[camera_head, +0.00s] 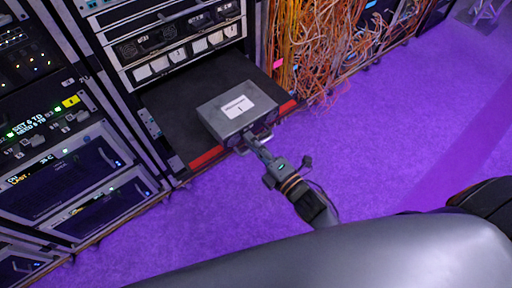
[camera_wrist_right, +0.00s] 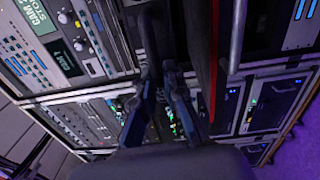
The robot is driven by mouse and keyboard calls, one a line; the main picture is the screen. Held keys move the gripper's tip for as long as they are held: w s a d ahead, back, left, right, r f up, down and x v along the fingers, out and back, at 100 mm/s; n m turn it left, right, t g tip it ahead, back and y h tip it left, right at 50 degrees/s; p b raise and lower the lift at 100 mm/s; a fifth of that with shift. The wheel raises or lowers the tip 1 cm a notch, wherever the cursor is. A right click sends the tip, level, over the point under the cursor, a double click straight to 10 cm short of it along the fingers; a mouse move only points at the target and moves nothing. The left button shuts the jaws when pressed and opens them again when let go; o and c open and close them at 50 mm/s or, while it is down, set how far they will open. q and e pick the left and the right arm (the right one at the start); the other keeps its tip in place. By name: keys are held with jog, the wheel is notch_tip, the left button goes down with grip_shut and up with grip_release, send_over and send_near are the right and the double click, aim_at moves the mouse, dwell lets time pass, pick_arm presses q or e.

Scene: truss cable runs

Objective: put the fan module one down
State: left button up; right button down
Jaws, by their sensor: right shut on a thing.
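The fan module (camera_head: 222,117) is a grey metal box with a white label on its top, marked 1. In the head view it is over the front part of a dark pull-out shelf (camera_head: 183,98) with a red front edge. I cannot tell whether it rests on the shelf or hangs just above it. My right gripper (camera_head: 253,142) is shut on the module's front handle. In the right wrist view the dark fingers (camera_wrist_right: 162,75) show, but the module is not clear there. My left gripper is not in view.
Above the shelf is a rack unit (camera_head: 175,35) with white-fronted slots. Orange cables (camera_head: 320,40) hang right of the shelf. Racks with lit panels (camera_head: 50,130) stand at the left. The purple floor (camera_head: 400,130) is open at the right.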

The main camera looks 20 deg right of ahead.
jog(key=shift+w+d+f, duration=0.25)
jog(key=shift+d+f, duration=0.1)
jog(key=shift+f, duration=0.05)
notch_tip(320, 180, down, 3)
jog(key=shift+w+d+f+b, duration=0.1)
jog(key=shift+f+b, duration=0.05)
jog(key=shift+b, duration=0.2)
jog(key=shift+f, duration=0.15)
jog(key=c, duration=1.4)
grip_release()
jog(key=shift+f, duration=0.15)
